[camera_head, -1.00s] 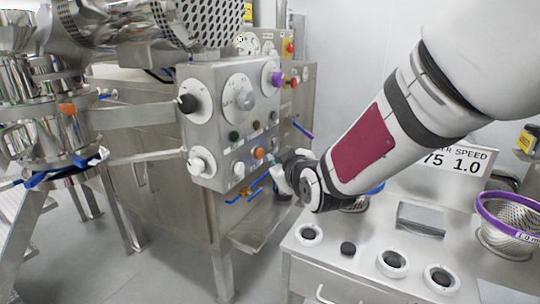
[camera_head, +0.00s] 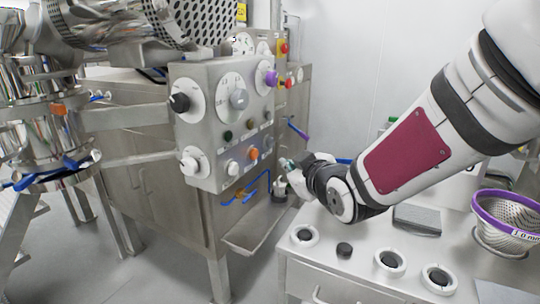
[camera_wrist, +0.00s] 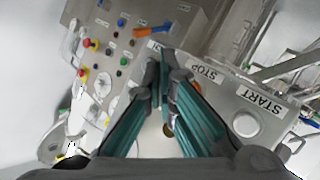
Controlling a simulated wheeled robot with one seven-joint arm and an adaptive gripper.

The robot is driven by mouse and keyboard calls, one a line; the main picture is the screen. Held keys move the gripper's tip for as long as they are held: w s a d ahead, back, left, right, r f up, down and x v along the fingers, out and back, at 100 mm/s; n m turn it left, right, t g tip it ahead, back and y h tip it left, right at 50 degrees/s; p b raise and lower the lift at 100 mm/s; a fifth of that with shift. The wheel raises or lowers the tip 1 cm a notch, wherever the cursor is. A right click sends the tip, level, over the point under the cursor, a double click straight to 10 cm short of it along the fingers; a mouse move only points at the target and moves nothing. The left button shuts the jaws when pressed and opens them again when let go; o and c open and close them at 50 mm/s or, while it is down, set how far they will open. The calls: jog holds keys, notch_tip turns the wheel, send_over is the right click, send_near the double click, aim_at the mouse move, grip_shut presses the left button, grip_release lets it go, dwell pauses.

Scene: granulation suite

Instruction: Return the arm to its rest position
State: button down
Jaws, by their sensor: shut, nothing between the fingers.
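My arm (camera_head: 410,150) reaches in from the upper right over the steel cart, white with a dark red panel. My gripper (camera_head: 287,164) shows small in the head view, with teal fingertips pointing left towards the control panel (camera_head: 228,85), apart from its face as far as I can tell. In the wrist view my gripper (camera_wrist: 163,62) has its teal fingers converging in front of a metal panel marked STOP and START (camera_wrist: 238,122). It is shut and holds nothing.
Steel machinery with blue-handled clamps (camera_head: 50,175) stands at left. Open floor (camera_head: 150,275) lies in front of the cabinet.

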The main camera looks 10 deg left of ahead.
jog(key=s+d+r+m+g+h+p, duration=0.3)
jog(key=s+d+m, duration=0.1)
jog(key=s+d, duration=0.65)
jog(key=s+d+r+m+g+h+p, duration=0.2)
jog(key=s+d+r+m+h+p, duration=0.15)
jog(key=s+d, duration=0.7)
jog(key=s+d+m+g+p, duration=0.1)
jog(key=s+m+g, duration=0.2)
jog(key=s, duration=1.2)
jog(key=shift+s+d+r+g, duration=0.15)
jog(key=shift+s+d+g, duration=0.15)
jog(key=shift+d+g, duration=0.1)
dwell(0.6)
